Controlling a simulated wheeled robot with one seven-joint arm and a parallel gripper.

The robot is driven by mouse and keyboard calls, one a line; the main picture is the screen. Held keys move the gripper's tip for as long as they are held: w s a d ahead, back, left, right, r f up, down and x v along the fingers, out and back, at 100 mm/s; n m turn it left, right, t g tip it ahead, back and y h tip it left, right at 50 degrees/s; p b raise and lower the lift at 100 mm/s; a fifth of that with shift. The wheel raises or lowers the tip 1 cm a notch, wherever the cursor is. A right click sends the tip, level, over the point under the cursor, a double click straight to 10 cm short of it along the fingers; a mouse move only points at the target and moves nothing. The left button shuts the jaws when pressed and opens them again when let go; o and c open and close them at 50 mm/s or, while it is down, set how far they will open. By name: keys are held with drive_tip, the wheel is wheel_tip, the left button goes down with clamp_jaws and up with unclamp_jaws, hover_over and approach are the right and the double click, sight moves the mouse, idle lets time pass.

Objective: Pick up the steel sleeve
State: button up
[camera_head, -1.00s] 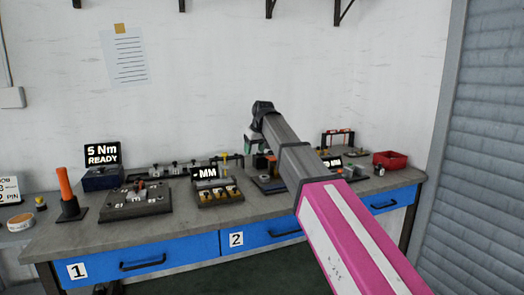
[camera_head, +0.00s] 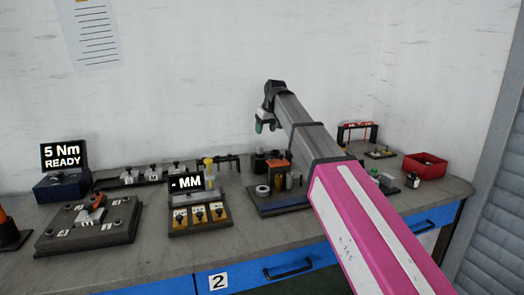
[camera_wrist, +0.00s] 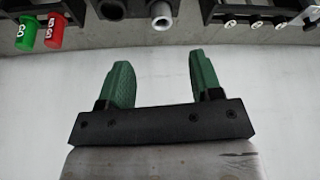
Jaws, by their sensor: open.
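A grey hollow metal tube (camera_wrist: 161,20), which looks like the steel sleeve, shows at the top of the wrist view beside a dark round part. My gripper (camera_head: 266,127) hangs above and behind that tray. In the wrist view its green fingers (camera_wrist: 157,84) are apart with nothing between them, clear of the tube.
Green (camera_wrist: 26,33) and red (camera_wrist: 55,31) cylinders sit left of the tube in the wrist view. On the bench are a clamp plate (camera_head: 88,237), a yellow-block fixture (camera_head: 199,229), a 5 Nm display (camera_head: 62,158) and a red bin (camera_head: 425,161). The bench front has some bare room.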

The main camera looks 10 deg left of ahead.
sight(260, 147)
drive_tip(key=x, duration=1)
drive_tip(key=shift+w+a+f, duration=0.1)
drive_tip(key=shift+a+f, duration=0.1)
drive_tip(key=shift+a, duration=0.05)
drive_tip(key=c, duration=0.9)
